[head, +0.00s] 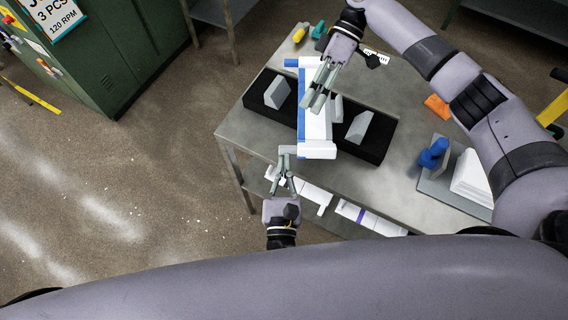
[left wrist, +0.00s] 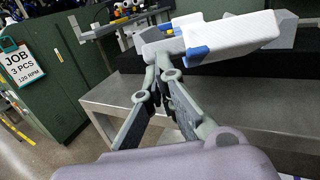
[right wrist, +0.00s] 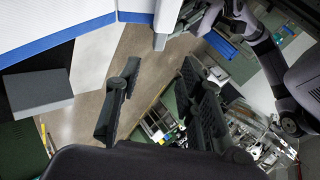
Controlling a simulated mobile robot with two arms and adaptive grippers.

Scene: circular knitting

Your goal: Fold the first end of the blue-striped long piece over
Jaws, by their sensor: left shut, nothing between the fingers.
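The blue-striped long piece (head: 318,123) is white with a blue stripe along its left side. It lies across a black base on the table, and its near end shows as a thick white edge. In the left wrist view the white end with a blue patch (left wrist: 232,36) is just above and beyond my left gripper (left wrist: 162,72). That gripper (head: 285,160) is shut and empty, just below the near end in the head view. My right gripper (head: 316,100) is open above the piece and hides part of it. The piece fills the upper left of the right wrist view (right wrist: 70,20).
Grey wedge blocks (head: 277,92) stand on the black base (head: 258,98). A small pale grey plate (head: 287,150) shows at my left fingertips. A blue-handled tool (head: 433,153) and white stack (head: 470,177) are at right. White pieces (head: 368,216) lie on the lower shelf.

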